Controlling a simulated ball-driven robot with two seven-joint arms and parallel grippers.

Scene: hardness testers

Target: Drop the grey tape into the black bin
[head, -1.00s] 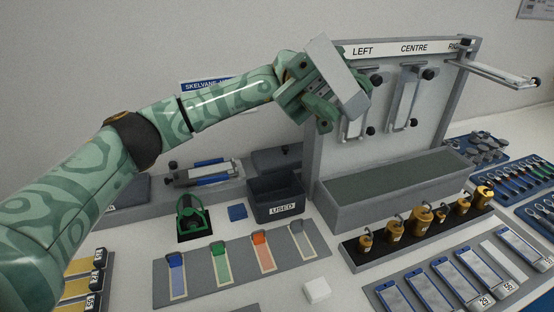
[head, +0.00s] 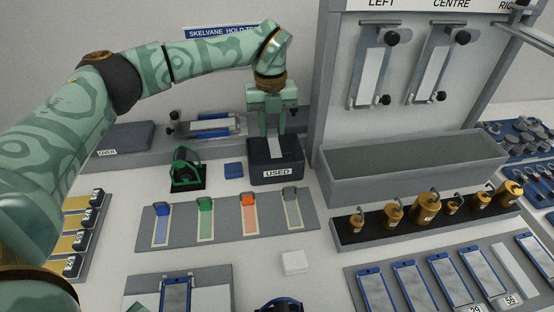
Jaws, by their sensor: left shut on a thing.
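The black bin (head: 262,174), labelled USED, stands on the bench near the middle of the head view. My left gripper (head: 272,130) points down just above the bin's opening. It is shut on a pale grey strip, the grey tape (head: 276,147), which hangs between the fingers. The tape's lower part overlaps the bin's opening in the picture. I cannot tell how deep it reaches. My right gripper is not in view.
A grey trough (head: 415,172) and a panel with clamps stand right of the bin. A mat (head: 230,224) with coloured strips lies in front.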

